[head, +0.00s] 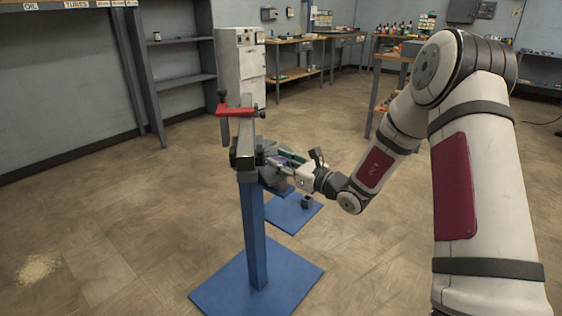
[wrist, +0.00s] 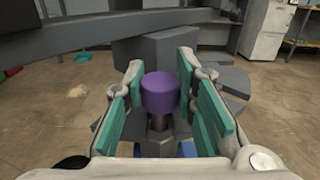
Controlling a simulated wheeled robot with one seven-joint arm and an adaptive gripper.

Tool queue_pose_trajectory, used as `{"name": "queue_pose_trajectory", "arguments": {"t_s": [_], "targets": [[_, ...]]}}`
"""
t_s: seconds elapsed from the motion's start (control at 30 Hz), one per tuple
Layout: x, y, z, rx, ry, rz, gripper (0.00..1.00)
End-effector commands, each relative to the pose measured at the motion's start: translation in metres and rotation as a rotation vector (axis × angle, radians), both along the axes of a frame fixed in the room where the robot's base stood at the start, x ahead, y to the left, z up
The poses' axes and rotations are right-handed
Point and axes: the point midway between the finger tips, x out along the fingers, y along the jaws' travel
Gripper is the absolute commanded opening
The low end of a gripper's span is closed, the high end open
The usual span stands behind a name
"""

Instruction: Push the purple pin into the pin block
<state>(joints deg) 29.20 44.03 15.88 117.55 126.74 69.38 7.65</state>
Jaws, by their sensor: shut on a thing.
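The purple pin (wrist: 160,92) stands between the teal-padded fingers of my gripper (wrist: 160,75) in the wrist view. The fingers are shut on its thick purple head. A grey metal bolt-like part (wrist: 160,127) shows just below the purple head. A plain grey block (wrist: 153,50), which looks like the pin block, is just beyond the fingertips; no hole shows on its visible face. Whether the pin touches the block cannot be told.
A blue post on a floor plate (head: 257,275) carries a grey frame bar (head: 246,130) with a red clamp (head: 236,110). A second blue plate (head: 292,213) lies behind. Benches and a grey cabinet (head: 241,65) line the walls. The floor at left is open.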

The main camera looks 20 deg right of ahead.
Motion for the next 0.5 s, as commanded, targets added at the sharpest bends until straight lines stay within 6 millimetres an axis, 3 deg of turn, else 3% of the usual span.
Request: {"name": "queue_pose_trajectory", "arguments": {"t_s": [0.47, 0.5], "targets": [[0.0, 0.0, -0.0115, 0.0, 0.0, 0.0, 0.0], [0.0, 0.0, -0.0107, 0.0, 0.0, 0.0, 0.35]]}}
